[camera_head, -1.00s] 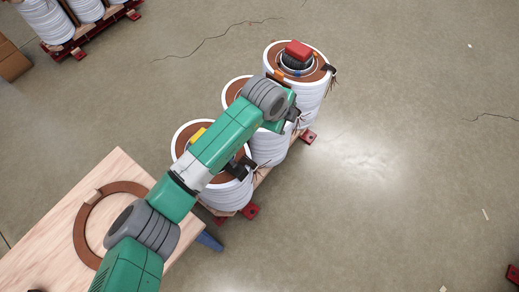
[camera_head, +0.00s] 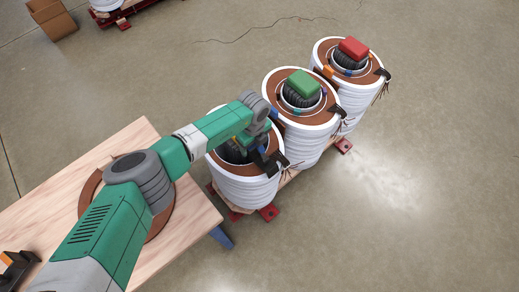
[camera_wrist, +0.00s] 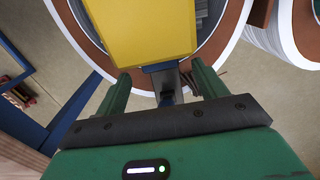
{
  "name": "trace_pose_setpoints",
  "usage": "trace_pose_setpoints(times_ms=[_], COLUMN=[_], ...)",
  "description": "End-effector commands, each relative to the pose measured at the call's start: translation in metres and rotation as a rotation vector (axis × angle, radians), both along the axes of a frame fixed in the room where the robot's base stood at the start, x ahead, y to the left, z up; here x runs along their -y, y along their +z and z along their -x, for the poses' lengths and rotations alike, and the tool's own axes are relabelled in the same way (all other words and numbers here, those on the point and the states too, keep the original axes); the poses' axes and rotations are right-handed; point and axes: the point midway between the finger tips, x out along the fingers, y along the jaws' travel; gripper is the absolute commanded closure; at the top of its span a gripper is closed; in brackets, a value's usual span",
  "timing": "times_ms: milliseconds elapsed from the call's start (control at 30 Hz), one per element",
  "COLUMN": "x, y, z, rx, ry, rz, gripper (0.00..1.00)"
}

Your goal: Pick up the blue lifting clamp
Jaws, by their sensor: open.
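My gripper (camera_wrist: 162,84) is open in the wrist view, with its two green fingers apart. A small blue part (camera_wrist: 162,67) with a dark stem lies between the fingers, just below a yellow block (camera_wrist: 140,30); it looks like the blue lifting clamp, but much of it is hidden. The fingers do not visibly grip it. In the head view my gripper (camera_head: 262,158) is low over the nearest white-wrapped coil (camera_head: 248,190), and my wrist hides much of the coil's top. The yellow block is not visible there.
Two more coils stand behind in a row, one topped by a green block (camera_head: 303,84), one by a red block (camera_head: 353,48). A wooden table (camera_head: 190,215) bearing a brown ring (camera_head: 90,188) stands at left. Floor at right is clear.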

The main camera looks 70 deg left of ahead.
Motion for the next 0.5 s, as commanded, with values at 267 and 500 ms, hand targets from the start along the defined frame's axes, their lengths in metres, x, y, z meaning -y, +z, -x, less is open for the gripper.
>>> trace_pose_setpoints(times_ms=[267,500], x=[-0.001,0.000], y=[-0.024,-0.023], z=[-0.001,-0.001], rx=[0.002,0.002], ry=[0.001,0.000], rz=[-0.002,-0.002], gripper=[0.29,0.51])
